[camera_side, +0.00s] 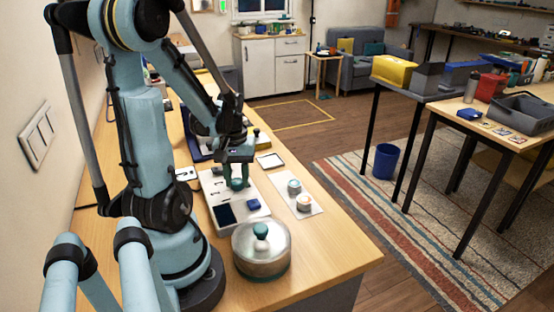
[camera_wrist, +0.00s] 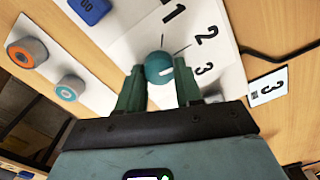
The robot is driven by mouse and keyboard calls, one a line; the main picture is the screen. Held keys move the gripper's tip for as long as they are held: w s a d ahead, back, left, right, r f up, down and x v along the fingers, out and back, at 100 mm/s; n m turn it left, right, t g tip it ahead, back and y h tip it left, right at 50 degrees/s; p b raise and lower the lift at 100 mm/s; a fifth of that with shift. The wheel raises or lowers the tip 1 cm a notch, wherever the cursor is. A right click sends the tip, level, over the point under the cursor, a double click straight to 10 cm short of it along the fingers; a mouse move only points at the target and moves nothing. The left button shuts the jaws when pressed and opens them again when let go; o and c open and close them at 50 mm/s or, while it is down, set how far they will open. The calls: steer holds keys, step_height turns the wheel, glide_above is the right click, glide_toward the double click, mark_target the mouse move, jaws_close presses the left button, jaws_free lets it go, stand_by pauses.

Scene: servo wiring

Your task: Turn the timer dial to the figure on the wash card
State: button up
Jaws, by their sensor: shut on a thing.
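The timer dial (camera_wrist: 157,66) is a round teal knob with a short white pointer mark, on a white panel (camera_wrist: 222,50) printed 1, 2 and 3. The pointer appears to face right, roughly toward the 3. My gripper (camera_wrist: 160,72) has a teal finger on each side of the dial and is shut on it. The wash card (camera_wrist: 268,86), white with a large 3 and a small dark pattern, lies on the wood right of the panel. In the side view my gripper (camera_side: 238,184) is low over the panel (camera_side: 213,189) and hides most of the dial.
A blue block (camera_side: 253,204) sits at the panel's near end. Two round pieces, one teal-topped (camera_side: 294,187) and one orange-topped (camera_side: 304,202), stand on a white strip to the right. A lidded metal pot (camera_side: 261,252) stands nearer. A black cable (camera_wrist: 280,54) runs beside the card.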

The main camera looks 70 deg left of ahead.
mark_target(238, 180)
steer(key=m, duration=0.4)
steer(key=shift+w, duration=0.1)
steer(key=shift+m, duration=2)
steer(key=o, duration=1)
steer(key=shift+o, duration=0.2)
steer(key=shift+r, duration=0.15)
step_height(238, 180, up, 12)
